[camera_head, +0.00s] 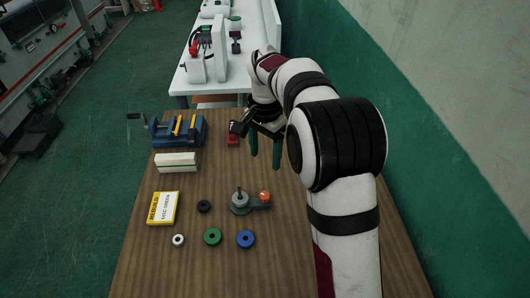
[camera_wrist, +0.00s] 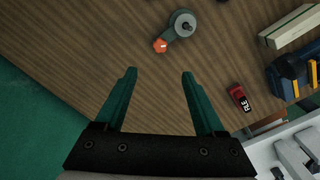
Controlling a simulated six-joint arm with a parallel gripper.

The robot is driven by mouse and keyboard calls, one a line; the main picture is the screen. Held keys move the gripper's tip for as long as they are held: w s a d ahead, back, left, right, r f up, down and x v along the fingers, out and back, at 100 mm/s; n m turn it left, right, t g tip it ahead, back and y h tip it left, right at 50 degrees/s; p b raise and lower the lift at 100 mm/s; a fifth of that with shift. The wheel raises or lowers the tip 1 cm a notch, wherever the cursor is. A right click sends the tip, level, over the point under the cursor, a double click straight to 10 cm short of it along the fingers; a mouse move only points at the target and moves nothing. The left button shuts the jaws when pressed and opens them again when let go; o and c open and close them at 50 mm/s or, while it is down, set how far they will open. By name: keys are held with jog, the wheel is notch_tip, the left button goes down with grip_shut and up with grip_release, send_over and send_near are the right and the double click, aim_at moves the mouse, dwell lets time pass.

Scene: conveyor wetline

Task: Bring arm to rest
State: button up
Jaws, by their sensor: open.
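My gripper (camera_head: 265,150) has two green fingers and hangs over the far right part of the wooden table (camera_head: 270,275). In the wrist view my gripper (camera_wrist: 154,92) has its fingers spread apart, with only bare table between them. It is open and empty. My white and black arm reaches in from the lower right of the head view. A grey-green device with an orange knob (camera_head: 265,197) sits on the table, apart from the fingers. It also shows beyond the fingertips in the wrist view (camera_wrist: 183,24).
Black (camera_head: 204,206), white (camera_head: 178,240), green (camera_head: 213,236) and blue (camera_head: 245,239) rings lie nearby. A yellow-white box (camera_head: 163,208), pale block (camera_head: 177,162), blue vise (camera_head: 163,133) and red item (camera_head: 233,140) stand around. A white bench (camera_head: 215,85) adjoins behind; a green wall (camera_head: 335,50) is right.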

jog(key=s+d+r+n, duration=0.1)
jog(key=s+r, duration=0.2)
jog(key=s, duration=0.3)
jog(key=s+d+r, duration=0.2)
jog(key=s+r, duration=0.1)
jog(key=s, duration=0.4)
jog(key=s+f+n+y, duration=0.1)
jog(key=s+f, duration=0.1)
jog(key=s, duration=0.8)
jog(key=s+f+n, duration=0.1)
jog(key=s, duration=0.9)
jog(key=shift+d+f+y, duration=0.3)
jog(key=shift+f+y, duration=0.05)
jog(key=shift+y, duration=0.05)
